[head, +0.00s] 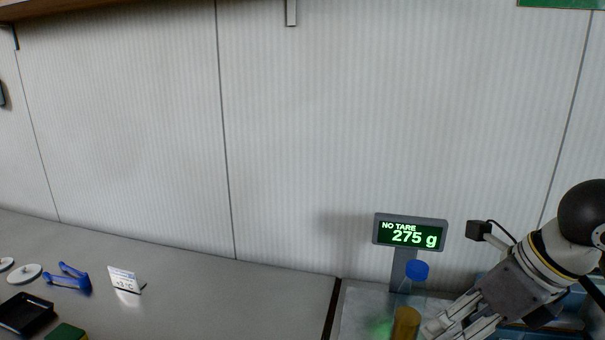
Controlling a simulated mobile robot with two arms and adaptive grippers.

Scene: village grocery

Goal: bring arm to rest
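My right arm comes in from the right edge in the head view. Its gripper (452,326) points down and to the left, close to the right side of a clear bottle. The fingers are partly cut off by the lower edge, so their opening and any contact with the bottle are unclear. The bottle has a blue cap (417,270) and amber contents (406,323). It stands upright in front of the scale display (410,233), which reads "NO TARE 275 g". My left gripper is not in view.
The grey counter (200,285) is clear in the middle. At left are blue tongs (68,277), a small sign card (124,279), a black tray (27,312), a green-and-yellow item (66,333) and white discs (24,274). A pale panelled wall (300,140) rises behind.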

